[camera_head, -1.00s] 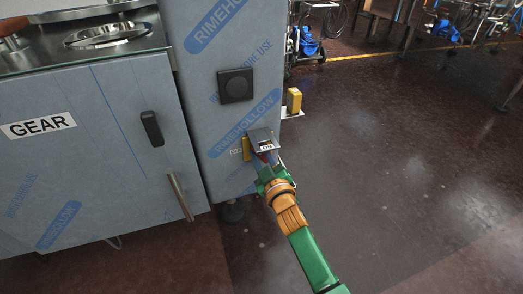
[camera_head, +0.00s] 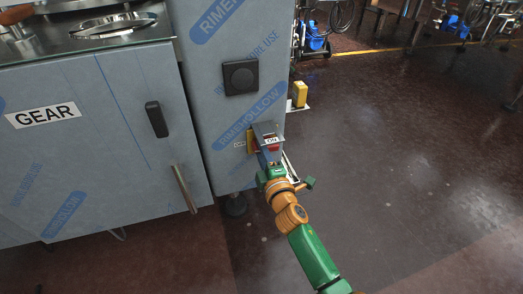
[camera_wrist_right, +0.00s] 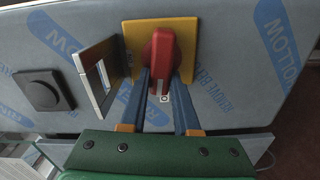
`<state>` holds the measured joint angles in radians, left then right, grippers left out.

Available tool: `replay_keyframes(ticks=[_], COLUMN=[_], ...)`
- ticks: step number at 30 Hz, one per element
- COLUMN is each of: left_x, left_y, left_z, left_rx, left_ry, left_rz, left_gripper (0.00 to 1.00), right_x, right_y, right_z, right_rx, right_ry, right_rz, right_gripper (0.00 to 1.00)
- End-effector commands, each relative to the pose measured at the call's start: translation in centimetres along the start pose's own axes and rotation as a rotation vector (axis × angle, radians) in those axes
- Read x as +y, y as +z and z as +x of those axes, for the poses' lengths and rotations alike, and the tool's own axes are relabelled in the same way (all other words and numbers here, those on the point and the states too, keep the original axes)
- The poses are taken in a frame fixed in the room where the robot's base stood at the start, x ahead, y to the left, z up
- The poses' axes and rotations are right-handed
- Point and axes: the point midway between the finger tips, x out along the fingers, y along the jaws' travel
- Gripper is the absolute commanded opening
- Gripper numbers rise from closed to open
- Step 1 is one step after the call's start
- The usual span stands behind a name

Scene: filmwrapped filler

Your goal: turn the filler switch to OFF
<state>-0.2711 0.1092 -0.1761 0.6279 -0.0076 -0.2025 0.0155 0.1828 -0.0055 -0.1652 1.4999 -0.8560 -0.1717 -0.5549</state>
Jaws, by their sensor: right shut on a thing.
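The filler switch is a red knob (camera_wrist_right: 161,58) on a yellow plate (camera_wrist_right: 184,30) on the cabinet's side, seen in the right wrist view. The knob stands upright in that picture, with a small white label marked O (camera_wrist_right: 164,98) just below it. My right gripper (camera_wrist_right: 160,80) is shut on the red knob, one blue finger on each side. In the head view my right gripper (camera_head: 271,158) is at the switch, below a grey flap (camera_head: 266,129) with a window that reads ON. The fingertips are partly hidden there. My left gripper is not in view.
The open flap (camera_wrist_right: 98,72) stands out left of the plate in the wrist view. A black square dial (camera_head: 240,77) is above the switch. The GEAR cabinet (camera_head: 90,140) with its handles is at left. A yellow box (camera_head: 299,93) is behind.

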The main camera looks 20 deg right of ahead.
Motion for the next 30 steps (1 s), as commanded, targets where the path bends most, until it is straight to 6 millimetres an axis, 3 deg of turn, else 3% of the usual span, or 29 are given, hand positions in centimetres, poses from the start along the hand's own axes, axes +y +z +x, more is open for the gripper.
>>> replay_keyframes(ticks=[12,27,28,30], left_x=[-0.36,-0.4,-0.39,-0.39], left_y=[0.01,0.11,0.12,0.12], left_z=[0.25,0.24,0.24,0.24], left_rx=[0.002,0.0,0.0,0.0], left_ry=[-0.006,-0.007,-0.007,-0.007], left_rz=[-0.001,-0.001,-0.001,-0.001], left_gripper=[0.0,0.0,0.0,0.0], right_x=[-0.39,-0.41,-0.41,-0.4], right_y=[0.03,0.05,0.05,0.05], right_z=[-0.02,-0.02,-0.02,-0.02], right_rx=[0.0,-0.001,-0.001,-0.001], right_ry=[-0.003,-0.003,-0.003,-0.003], right_rz=[-0.144,-0.16,-0.161,-0.16], right_gripper=[0.0,0.0,0.35,0.54])
